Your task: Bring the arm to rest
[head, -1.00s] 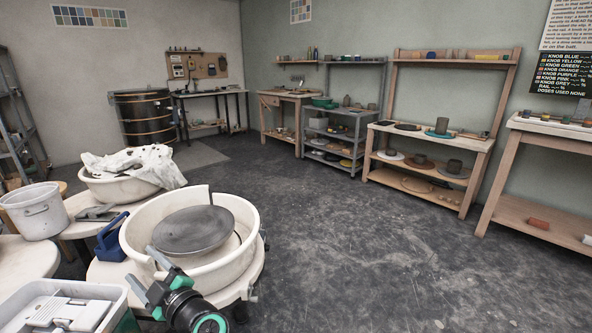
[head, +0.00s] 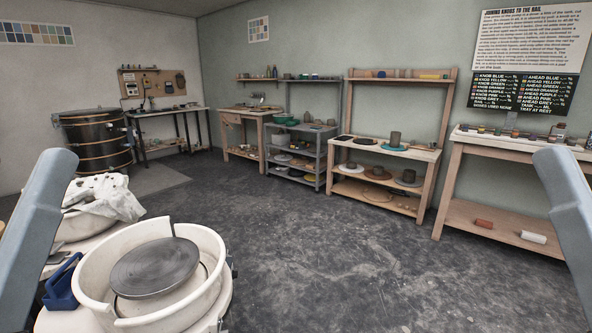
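Grey links of my two arms stand at the picture's edges, my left arm (head: 38,235) at the left and my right arm (head: 572,215) at the right. Neither gripper is in view, so I cannot see whether either is open or shut. The potter's wheel at the lower left has a bare dark grey wheel head (head: 154,267) inside a cream splash pan (head: 212,262). Nothing lies on the wheel head.
A blue caddy (head: 62,285) and a cloth-covered basin (head: 105,195) are beside the wheel. A kiln (head: 95,142), a grey shelf cart (head: 300,152) and wooden benches with pots (head: 380,147) line the walls. A worktable (head: 520,142) stands at right. The middle floor is clear.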

